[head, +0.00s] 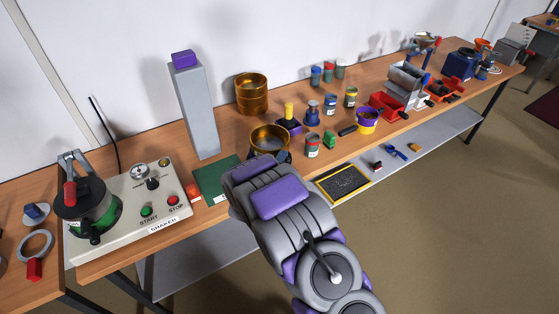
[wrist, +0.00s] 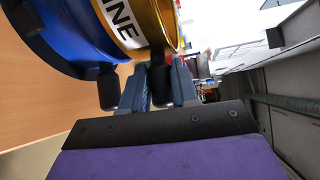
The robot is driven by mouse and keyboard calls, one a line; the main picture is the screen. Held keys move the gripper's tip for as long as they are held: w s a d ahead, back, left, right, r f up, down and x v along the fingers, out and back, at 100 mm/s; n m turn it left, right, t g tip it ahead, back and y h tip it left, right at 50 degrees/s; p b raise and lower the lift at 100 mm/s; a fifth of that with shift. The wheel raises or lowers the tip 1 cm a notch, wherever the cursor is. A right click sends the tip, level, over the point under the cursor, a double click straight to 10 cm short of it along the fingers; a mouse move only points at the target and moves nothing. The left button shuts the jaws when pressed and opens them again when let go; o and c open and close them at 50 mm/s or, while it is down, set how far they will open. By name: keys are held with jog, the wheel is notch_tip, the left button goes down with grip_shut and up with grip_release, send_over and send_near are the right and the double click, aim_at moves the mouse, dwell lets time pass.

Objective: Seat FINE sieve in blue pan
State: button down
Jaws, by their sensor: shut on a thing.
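The FINE sieve is a gold ring with a white label, at the top of the wrist view (wrist: 150,15). In the head view a gold sieve (head: 268,133) stands just beyond my gripper (head: 282,160). The wrist view is rolled, and the blue pan (wrist: 62,25) lies on the table side of the sieve, directly below it. Their edges appear to meet or overlap; I cannot tell whether the sieve is fully seated. My gripper (wrist: 155,88) is shut on the sieve's dark handle. Another dark knob (wrist: 108,88) sticks out from the blue pan. The pan is hidden in the head view.
A gold sieve stack (head: 252,95) stands behind, near the wall. A grey column (head: 196,105), a green mat (head: 215,182) and the shaker (head: 130,205) are to the left. Small jars (head: 312,145) and a purple-and-yellow bowl (head: 367,121) stand to the right.

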jog(key=shift+a+f+b, duration=0.1)
jog(key=shift+f+b, duration=0.3)
jog(key=shift+f, duration=0.6)
jog(key=c, duration=0.8)
grip_release()
jog(key=shift+s, duration=0.1)
jog(key=p+v, duration=0.3)
jog(key=v, duration=1.4)
jog(key=shift+a, duration=0.1)
